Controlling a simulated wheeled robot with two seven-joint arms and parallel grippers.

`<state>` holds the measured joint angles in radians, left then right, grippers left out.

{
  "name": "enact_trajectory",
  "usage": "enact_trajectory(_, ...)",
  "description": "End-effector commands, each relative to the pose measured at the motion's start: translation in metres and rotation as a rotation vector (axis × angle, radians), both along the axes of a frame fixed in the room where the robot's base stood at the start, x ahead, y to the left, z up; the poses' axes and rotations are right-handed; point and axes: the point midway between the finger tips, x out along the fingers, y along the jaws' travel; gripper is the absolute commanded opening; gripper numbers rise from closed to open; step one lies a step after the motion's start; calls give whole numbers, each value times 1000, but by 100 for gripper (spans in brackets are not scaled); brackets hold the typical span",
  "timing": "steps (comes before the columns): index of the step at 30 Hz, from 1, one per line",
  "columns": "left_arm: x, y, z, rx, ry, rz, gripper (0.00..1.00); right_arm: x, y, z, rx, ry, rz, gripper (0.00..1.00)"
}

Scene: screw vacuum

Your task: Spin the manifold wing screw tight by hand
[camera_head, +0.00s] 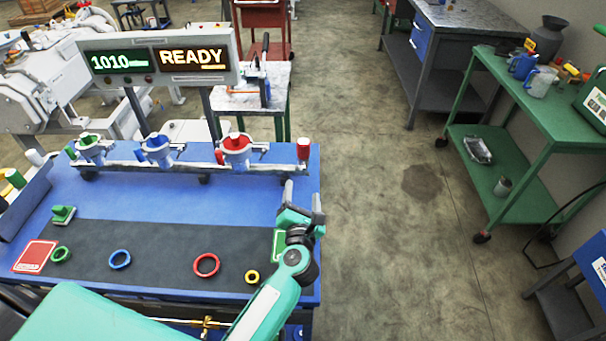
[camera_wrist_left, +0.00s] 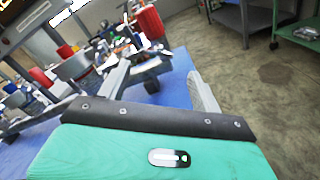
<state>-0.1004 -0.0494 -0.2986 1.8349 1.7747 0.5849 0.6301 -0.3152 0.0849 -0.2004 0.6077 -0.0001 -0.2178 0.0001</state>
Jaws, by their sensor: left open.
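The manifold (camera_head: 205,168) is a grey rail along the back of the blue table. It carries a green-capped port (camera_head: 90,142), a blue-capped port (camera_head: 156,143) and a red-capped port (camera_head: 236,145), each with small clamp hardware. A red cylinder (camera_head: 303,148) stands at its right end and also shows in the left wrist view (camera_wrist_left: 149,23). The wing screw is too small to pick out surely. My left gripper (camera_head: 303,197) is open and empty, in front of the manifold's right end and apart from it. In the left wrist view the fingers (camera_wrist_left: 160,88) straddle empty space. My right gripper is not in view.
A display (camera_head: 160,58) reading 1010 and READY stands behind the manifold. A dark mat (camera_head: 160,245) holds green, blue, red and yellow rings. A green block (camera_head: 63,214) and red card (camera_head: 36,257) lie at left. Open floor is right of the table (camera_head: 130,190).

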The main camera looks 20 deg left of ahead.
Motion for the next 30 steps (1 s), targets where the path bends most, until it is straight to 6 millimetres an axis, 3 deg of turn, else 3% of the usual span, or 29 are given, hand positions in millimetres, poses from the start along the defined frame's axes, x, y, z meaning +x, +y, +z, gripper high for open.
enact_trajectory(3, 23, 7, 2, 2, -2, 1, 65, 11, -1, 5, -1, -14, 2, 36)
enact_trajectory(9, 50, 14, 1, 1, -1, -1, 65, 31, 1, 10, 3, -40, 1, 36)
enact_trajectory(15, 61, 18, 0, 0, -1, -1, 65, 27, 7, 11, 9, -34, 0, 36)
enact_trajectory(23, 62, 18, 0, 0, 0, 0, 65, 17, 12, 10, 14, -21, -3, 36)
enact_trajectory(24, 62, 18, 0, 0, 0, 0, 64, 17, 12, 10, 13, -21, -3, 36)
enact_trajectory(30, 62, 18, 0, 0, 0, 0, 24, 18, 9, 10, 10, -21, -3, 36)
